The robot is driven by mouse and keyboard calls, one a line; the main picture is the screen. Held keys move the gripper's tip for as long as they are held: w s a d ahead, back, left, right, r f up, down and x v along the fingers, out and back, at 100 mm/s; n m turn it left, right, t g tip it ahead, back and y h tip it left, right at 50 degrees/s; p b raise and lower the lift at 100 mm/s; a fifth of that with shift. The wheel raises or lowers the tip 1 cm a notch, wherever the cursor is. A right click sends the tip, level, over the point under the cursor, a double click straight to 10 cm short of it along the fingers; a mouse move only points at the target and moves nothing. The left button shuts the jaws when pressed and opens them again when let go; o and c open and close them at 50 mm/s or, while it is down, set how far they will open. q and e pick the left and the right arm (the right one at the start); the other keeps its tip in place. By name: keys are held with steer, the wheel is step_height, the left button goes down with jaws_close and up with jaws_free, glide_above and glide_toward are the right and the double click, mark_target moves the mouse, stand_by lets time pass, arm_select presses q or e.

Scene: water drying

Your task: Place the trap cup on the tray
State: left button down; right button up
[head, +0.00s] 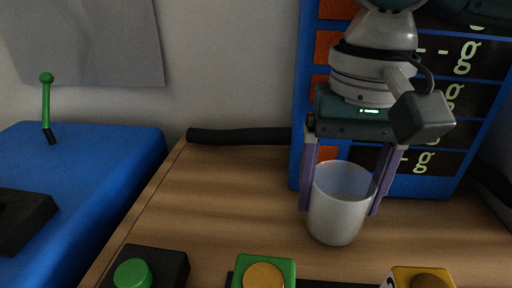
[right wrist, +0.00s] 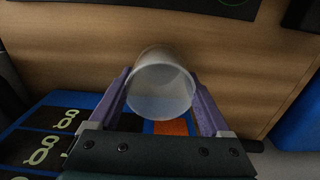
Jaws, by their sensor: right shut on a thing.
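The trap cup, a pale translucent white cup (head: 338,217), is held upright in my right gripper (head: 340,200), with a purple finger on each side of it. In the right wrist view the cup (right wrist: 162,88) sits between the two fingers (right wrist: 163,95). I cannot tell whether its base touches the wooden table. No tray can be made out for certain. My left gripper is not in view.
A blue panel (head: 300,120) with dark displays stands behind the gripper. Buttons line the front: a green one (head: 132,273), a yellow one on a green box (head: 263,276), and a yellow box (head: 424,277). A blue box (head: 110,150) with a green lever (head: 46,102) is at left. The wooden tabletop (head: 220,190) left of the cup is clear.

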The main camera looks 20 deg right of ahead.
steer(key=shift+f, duration=0.1)
steer(key=o, duration=1.2)
steer(key=shift+c, duration=0.2)
